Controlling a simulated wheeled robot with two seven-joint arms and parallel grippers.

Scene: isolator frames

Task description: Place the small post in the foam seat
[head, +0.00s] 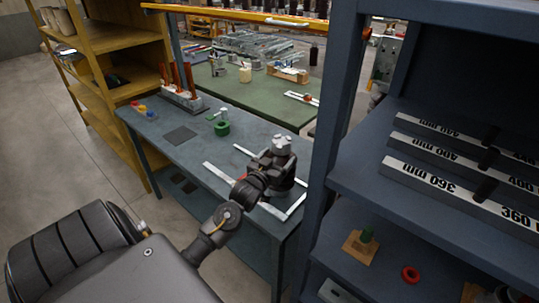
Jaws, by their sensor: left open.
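My left arm reaches in from the lower left over the grey-blue workbench (160,150). My left gripper (281,146) is at its far end, above the bench's right part, inside an area edged by pale strips (222,174). It is open, and I see nothing held in it. I cannot clearly make out the small post or the foam seat. A green round piece (222,129) stands near the bench's back edge, with a small pale piece (224,113) beside it. A flat dark square (180,134) lies left of them. My right gripper is not in view.
A dark blue shelf unit with a post (335,120) stands close right of the gripper. Its lower shelf holds a green peg on a wooden plate (358,247) and a red ring (410,274). A rack (182,98) stands at the bench's far left. The bench's left front is clear.

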